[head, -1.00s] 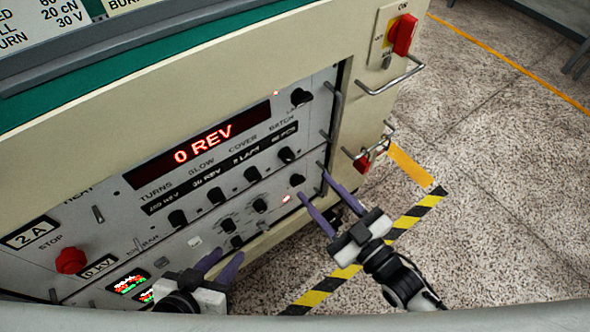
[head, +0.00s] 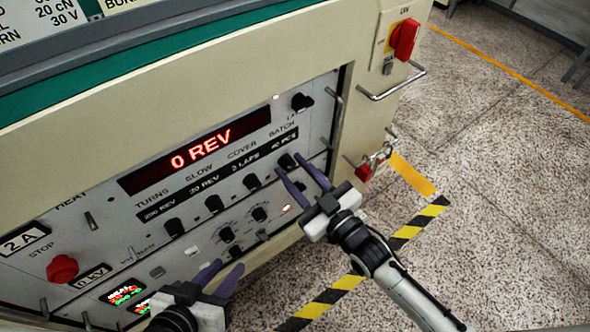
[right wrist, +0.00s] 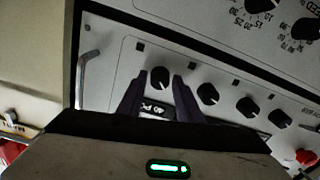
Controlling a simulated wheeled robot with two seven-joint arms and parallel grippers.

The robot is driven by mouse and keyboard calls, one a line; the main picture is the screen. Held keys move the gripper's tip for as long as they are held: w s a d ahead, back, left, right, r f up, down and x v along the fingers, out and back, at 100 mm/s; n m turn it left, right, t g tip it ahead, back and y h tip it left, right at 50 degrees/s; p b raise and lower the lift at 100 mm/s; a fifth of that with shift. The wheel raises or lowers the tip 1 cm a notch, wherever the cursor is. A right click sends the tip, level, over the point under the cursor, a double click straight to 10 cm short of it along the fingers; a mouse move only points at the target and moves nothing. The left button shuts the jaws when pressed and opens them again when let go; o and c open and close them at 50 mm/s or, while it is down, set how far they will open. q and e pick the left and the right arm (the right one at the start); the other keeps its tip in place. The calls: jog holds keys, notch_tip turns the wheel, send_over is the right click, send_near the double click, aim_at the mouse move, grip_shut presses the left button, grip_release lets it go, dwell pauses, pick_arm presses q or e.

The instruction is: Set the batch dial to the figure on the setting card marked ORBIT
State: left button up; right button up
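The batch dial (head: 287,161) is a black knob under the word BATCH, at the right end of the dial row. The small window above it appears to read 40 PCS. My right gripper (head: 291,165) is open, its two purple fingers pointing at this dial. In the right wrist view the dial (right wrist: 159,77) shows between the fingertips; contact cannot be told. My left gripper (head: 229,265) is open and empty, low in front of the panel. Cards (head: 45,18) at the top left are cut off; no ORBIT mark is legible.
The red display (head: 200,150) reads 0 REV. The slow dial (head: 214,203) and cover dial (head: 251,181) sit left of the batch dial. A red stop button (head: 62,268) is at the lower left. A metal handle (head: 335,120) stands out at the panel's right edge.

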jog(key=c, duration=0.7)
pick_arm(q)
jog(key=shift+w+r, duration=0.1)
jog(key=shift+w, duration=0.05)
pick_arm(e)
jog(key=shift+o, duration=0.2)
pick_arm(q)
jog(key=shift+r, duration=0.1)
pick_arm(e)
jog(key=shift+m, duration=0.3)
jog(key=shift+m+p, duration=0.5)
jog(key=shift+m, duration=1.4)
pick_arm(q)
jog(key=shift+a+r+p, duration=0.1)
jog(key=shift+p, duration=0.2)
pick_arm(e)
jog(key=shift+m, duration=0.6)
